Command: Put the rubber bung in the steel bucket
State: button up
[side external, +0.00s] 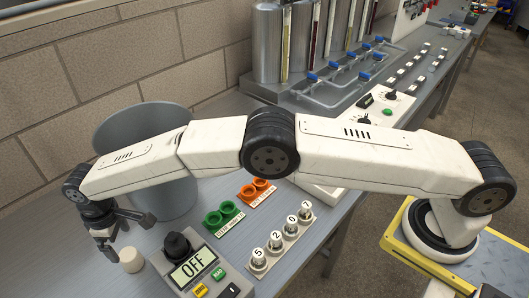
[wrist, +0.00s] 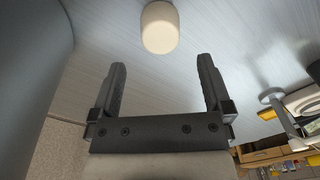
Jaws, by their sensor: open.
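The rubber bung (side external: 131,259) is a small cream, slightly tapered plug standing on the grey bench. In the wrist view the bung (wrist: 160,27) lies beyond my fingertips, roughly in line with the gap between them. My gripper (side external: 125,237) is open and empty, pointing down close to the bung; it also shows in the wrist view (wrist: 161,65). The steel bucket (side external: 159,194) is a large grey-blue vessel behind my forearm, which hides part of it. A curved grey-blue wall (wrist: 25,60) at the left of the wrist view appears to be the bucket.
Green cups (side external: 223,215), orange cups (side external: 257,190) and several numbered pegs (side external: 275,247) stand farther right. Steel tanks (side external: 268,45) are at the back. A block wall (side external: 70,90) is behind the bucket.

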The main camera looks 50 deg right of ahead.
aim_at(128, 254)
jog(key=shift+r, duration=2.05)
jog(key=shift+f, duration=0.1)
jog(key=f+n+y, duration=0.1)
jog(key=f+n, duration=0.1)
jog(key=n, duration=0.1)
jog(key=shift+s+d+f+n+y, duration=0.2)
jog(key=shift+n+y, duration=0.1)
jog(key=shift+y, duration=0.1)
jog(key=f+n, duration=0.1)
jog(key=d+f+n+y, duration=0.1)
jog(key=n, duration=0.1)
jog(key=shift+s+t, duration=0.2)
jog(key=shift+t, duration=0.1)
jog(key=shift+f, duration=0.1)
jog(key=shift+x, duration=1.25)
